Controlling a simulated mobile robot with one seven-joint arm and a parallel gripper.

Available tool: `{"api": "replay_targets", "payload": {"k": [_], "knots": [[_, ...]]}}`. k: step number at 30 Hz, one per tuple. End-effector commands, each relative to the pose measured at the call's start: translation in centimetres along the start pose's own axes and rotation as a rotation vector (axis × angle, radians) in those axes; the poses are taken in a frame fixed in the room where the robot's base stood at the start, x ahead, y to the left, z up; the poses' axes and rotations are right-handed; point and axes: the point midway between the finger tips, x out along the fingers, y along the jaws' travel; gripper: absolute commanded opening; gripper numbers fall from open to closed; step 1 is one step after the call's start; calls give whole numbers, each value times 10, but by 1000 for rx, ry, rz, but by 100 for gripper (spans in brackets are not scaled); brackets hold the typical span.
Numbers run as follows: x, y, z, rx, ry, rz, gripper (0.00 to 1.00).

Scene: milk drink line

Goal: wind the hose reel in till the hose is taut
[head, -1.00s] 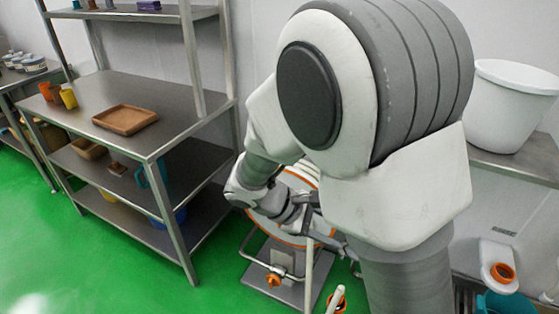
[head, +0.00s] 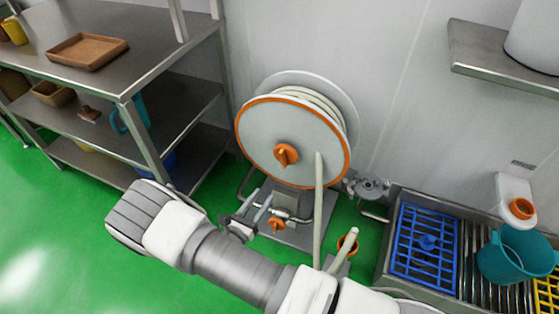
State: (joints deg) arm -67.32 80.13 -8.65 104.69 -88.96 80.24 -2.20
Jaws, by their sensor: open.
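The hose reel (head: 262,136) stands against the wall, a pale disc with an orange rim and an orange hub knob (head: 286,154). Pale hose (head: 322,100) is wound behind the disc. A straight pale length (head: 319,210) hangs down in front of the disc's right side. Its lower end goes out of sight near my arm, and I cannot tell how tight it is. My gripper (head: 254,208) is open and empty, below and left of the hub, in front of the reel's base and apart from the disc.
A steel shelf unit (head: 165,68) with a brown tray (head: 88,50) stands at the left. A steel sink bench with a blue grate (head: 425,248) and a teal bucket (head: 514,258) is at the right. A small orange valve (head: 277,225) sits on the reel's base. Green floor is free at left.

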Motion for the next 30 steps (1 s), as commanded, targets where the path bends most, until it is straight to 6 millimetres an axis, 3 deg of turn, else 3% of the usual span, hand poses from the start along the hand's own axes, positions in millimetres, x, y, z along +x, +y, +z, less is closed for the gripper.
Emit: {"api": "replay_targets", "payload": {"k": [1, 3, 7, 11, 30], "knots": [[-5, 4, -15, -27, -13, 38, 46], [-10, 8, -24, -50, -26, 73, 46], [-11, 12, -31, -67, -36, 102, 46], [0, 13, -31, -67, -37, 103, 46], [131, 26, -28, -64, -36, 99, 46]]}}
